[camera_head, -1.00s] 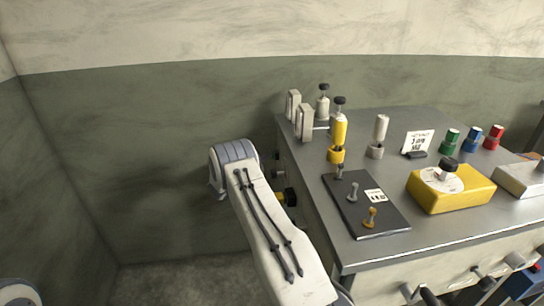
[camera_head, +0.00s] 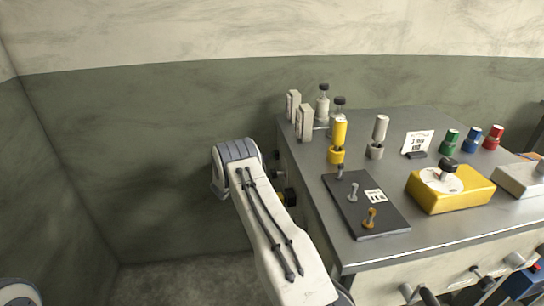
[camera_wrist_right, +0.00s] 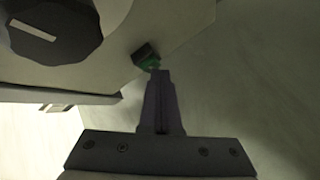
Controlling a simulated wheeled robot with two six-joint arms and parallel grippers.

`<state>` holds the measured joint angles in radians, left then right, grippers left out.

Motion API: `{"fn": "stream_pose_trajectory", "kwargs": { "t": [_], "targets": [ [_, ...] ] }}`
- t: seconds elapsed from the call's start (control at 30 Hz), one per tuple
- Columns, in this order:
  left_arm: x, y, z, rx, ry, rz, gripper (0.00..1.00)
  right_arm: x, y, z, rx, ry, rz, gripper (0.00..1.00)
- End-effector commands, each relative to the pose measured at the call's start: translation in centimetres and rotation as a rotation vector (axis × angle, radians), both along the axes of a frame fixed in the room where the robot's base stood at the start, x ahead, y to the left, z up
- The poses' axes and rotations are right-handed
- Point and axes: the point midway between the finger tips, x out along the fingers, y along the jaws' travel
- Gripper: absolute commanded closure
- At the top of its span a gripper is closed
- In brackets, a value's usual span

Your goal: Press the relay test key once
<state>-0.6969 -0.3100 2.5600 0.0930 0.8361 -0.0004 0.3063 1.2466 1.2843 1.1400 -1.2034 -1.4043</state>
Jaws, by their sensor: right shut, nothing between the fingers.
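In the right wrist view a small green key (camera_wrist_right: 149,62) sits in a dark housing on the pale face of the cabinet. My right gripper (camera_wrist_right: 160,74) is shut and empty. Its fingertips are right at the green key; I cannot tell whether they touch it or how far it is pressed. In the head view my right arm stands beside the left side of the metal cabinet (camera_head: 440,240), and the gripper and the key are hidden there. My left gripper is not in view.
A large black knob (camera_wrist_right: 55,28) with a white mark is close to the fingers in the wrist view. The cabinet top holds a black switch plate (camera_head: 350,215), a yellow box (camera_head: 455,196) and several coloured terminals. A green and cream wall (camera_head: 150,150) stands behind.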

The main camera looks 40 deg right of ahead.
Motion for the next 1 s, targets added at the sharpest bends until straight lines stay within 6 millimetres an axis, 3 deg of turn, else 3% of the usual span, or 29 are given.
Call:
{"fn": "stream_pose_trajectory", "kwargs": {
  "t": [1.0],
  "targets": [
    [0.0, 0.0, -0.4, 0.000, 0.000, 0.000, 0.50, 1.0, 1.7, -0.1, 0.000, 0.000, 0.000, 1.00]
  ]
}}
